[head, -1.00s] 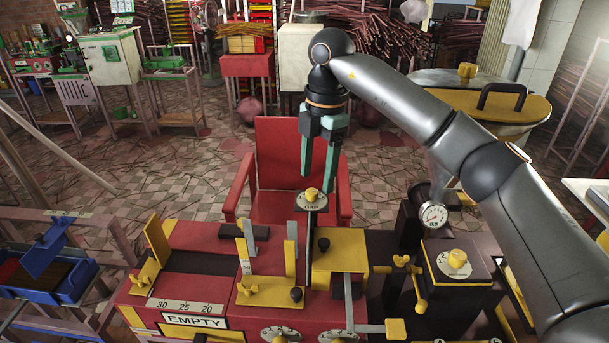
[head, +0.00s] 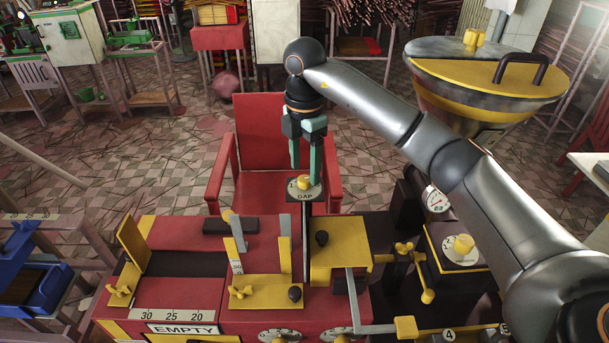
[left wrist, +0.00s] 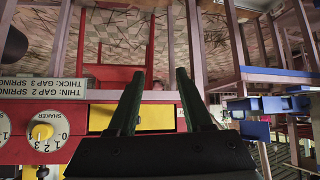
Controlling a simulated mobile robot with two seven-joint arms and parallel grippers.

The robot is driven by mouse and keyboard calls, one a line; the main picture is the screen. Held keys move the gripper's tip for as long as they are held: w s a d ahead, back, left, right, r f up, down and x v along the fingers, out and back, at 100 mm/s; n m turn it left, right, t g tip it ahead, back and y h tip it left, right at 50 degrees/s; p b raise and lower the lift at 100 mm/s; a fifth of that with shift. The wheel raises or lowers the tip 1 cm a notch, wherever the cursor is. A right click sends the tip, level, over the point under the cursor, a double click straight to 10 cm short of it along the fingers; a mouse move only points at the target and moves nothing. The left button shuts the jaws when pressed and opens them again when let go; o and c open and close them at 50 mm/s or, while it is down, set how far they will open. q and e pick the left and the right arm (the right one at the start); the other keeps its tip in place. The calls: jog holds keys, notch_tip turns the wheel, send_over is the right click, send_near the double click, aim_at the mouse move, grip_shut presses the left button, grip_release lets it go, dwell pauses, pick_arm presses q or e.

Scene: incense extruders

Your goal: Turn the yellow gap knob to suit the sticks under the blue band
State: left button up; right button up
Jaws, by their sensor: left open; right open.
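The yellow gap knob (head: 304,183) sits on a small dial plate marked GAP (head: 306,196), on a post at the back of the red machine. My right gripper (head: 305,170) points down at the knob, open, its green fingertips close above it or beside it; I cannot tell whether they touch. My left gripper shows only in the left wrist view (left wrist: 158,72); it is open and empty. That view also shows an upside-down sign (left wrist: 40,87) reading THIN: GAP 2 and THICK: GAP 3, partly cut off. I cannot make out a blue band on sticks.
A red chair (head: 262,135) stands behind the gap dial. A yellow-lidded drum (head: 485,85) is at the back right. Another yellow knob (head: 463,244) is on the dark right-hand block. A blue tray (head: 30,285) stands at the left. A shaker dial (left wrist: 42,132) shows in the left wrist view.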

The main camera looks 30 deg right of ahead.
aim_at(305, 183)
jog(key=shift+f, duration=1.45)
jog(key=shift+c, duration=0.2)
grip_shut()
